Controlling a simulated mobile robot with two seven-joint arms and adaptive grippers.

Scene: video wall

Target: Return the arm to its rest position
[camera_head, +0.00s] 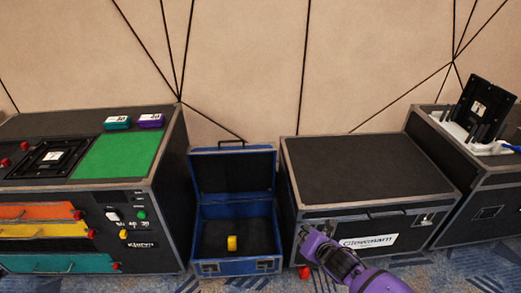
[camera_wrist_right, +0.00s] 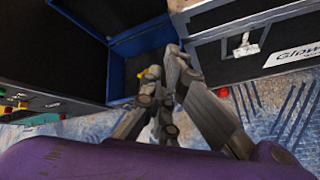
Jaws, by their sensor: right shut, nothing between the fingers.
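My right arm is purple and comes in from the lower right of the head view. Its gripper (camera_head: 305,232) is in front of the left front corner of the middle black case (camera_head: 365,165). In the right wrist view the gripper (camera_wrist_right: 163,68) is shut, with nothing between its fingers. Beyond its fingers in that view is the open blue case (camera_wrist_right: 140,38). My left gripper is not in view.
The open blue case (camera_head: 234,268) holds a yellow object (camera_head: 232,243). At left, a black cabinet has a green mat (camera_head: 115,155) and coloured drawers (camera_head: 40,230). At right, another case carries a black panel (camera_head: 486,107) in a white holder. Patterned carpet (camera_head: 480,270) lies in front.

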